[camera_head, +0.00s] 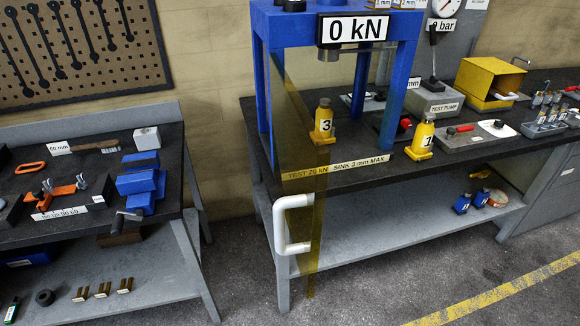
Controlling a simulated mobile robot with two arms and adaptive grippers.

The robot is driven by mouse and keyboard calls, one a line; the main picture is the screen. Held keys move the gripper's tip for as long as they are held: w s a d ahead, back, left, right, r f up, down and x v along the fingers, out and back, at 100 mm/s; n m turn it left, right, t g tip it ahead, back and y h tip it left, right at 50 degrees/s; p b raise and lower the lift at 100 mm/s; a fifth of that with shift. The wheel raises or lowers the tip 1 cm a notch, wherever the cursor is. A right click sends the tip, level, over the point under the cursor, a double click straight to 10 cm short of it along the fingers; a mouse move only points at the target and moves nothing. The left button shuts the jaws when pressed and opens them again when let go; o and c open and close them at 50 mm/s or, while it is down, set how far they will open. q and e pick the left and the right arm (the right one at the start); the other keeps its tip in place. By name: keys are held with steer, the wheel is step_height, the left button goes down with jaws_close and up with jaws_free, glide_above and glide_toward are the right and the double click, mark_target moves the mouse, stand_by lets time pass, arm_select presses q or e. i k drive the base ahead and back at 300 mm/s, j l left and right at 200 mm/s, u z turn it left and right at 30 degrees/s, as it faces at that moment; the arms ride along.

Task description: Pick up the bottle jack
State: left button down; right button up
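Two yellow bottle-shaped jacks stand upright on the dark bench top (370,178). The jack labelled 3 (325,112) stands between the blue posts of the press (394,98), under its "0 kN" display (354,29). The jack labelled 1 (424,130) stands to the right of the press, nearer the bench's front edge. A tinted see-through yellow panel (290,120) with a white handle (281,225) stands at the left of the press, edge toward me. Neither of my grippers is in view.
On the right bench are a test pump (435,95), an open yellow box (490,82) and trays. Small blue items (463,203) lie on the lower shelf. The floor in front is clear.

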mark_target(324, 133)
steer(key=i+l+u, duration=0.2)
steer(key=l, duration=0.5)
steer(key=l+u, duration=0.2)
steer(key=l, duration=0.55)
steer(key=i+l+u, duration=0.15)
steer(key=l, duration=0.6)
